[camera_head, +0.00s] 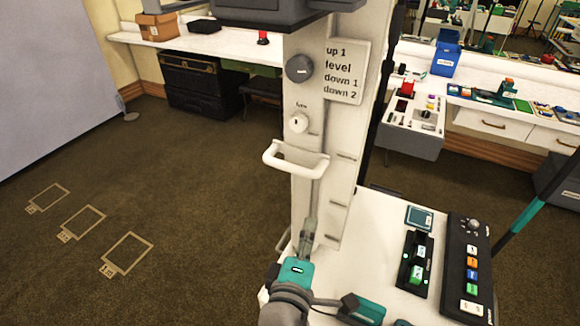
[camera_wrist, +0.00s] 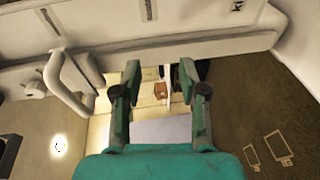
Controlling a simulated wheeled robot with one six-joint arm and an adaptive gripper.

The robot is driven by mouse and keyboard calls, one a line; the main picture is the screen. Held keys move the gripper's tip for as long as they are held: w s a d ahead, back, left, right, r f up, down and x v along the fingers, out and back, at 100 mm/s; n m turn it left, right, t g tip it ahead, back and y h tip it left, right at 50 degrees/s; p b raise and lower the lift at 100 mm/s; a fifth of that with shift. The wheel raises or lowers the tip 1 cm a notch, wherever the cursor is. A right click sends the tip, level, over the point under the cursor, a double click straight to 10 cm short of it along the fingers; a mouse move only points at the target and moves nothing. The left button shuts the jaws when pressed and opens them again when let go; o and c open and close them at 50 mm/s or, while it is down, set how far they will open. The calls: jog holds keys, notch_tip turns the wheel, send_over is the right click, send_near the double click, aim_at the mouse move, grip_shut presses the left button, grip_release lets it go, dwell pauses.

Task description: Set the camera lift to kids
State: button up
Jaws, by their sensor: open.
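The camera lift is a white upright column (camera_head: 335,200) with a white bar handle (camera_head: 295,160) on its front. Small marks (camera_head: 346,156) run down the column's right side, too small to read. My gripper (camera_head: 309,225) is in front of the column, below the handle and apart from it. In the wrist view my gripper (camera_wrist: 158,72) is open, with nothing between its fingers. There the handle (camera_wrist: 68,88) is left of the fingers and the column (camera_wrist: 180,45) lies across the top.
Above the handle are a dark round knob (camera_head: 299,68), a white keyed knob (camera_head: 299,122) and a sign (camera_head: 343,72) reading up 1, level, down 1, down 2. A white table (camera_head: 375,220) with a black button panel (camera_head: 470,265) is at right.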

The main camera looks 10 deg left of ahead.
aim_at(288, 170)
jog(key=s+a+r+m+g+h, duration=0.1)
jog(key=s+a+r+h, duration=0.1)
jog(key=a+r, duration=0.35)
jog(key=s+a+r+m+g+h, duration=0.1)
jog(key=s+a+r, duration=0.1)
jog(key=r, duration=0.7)
jog(key=x, duration=0.7)
jog(key=r+x, duration=0.1)
jog(key=x, duration=0.2)
jog(key=shift+w+d+f, duration=0.1)
jog(key=shift+w, duration=0.15)
grip_shut()
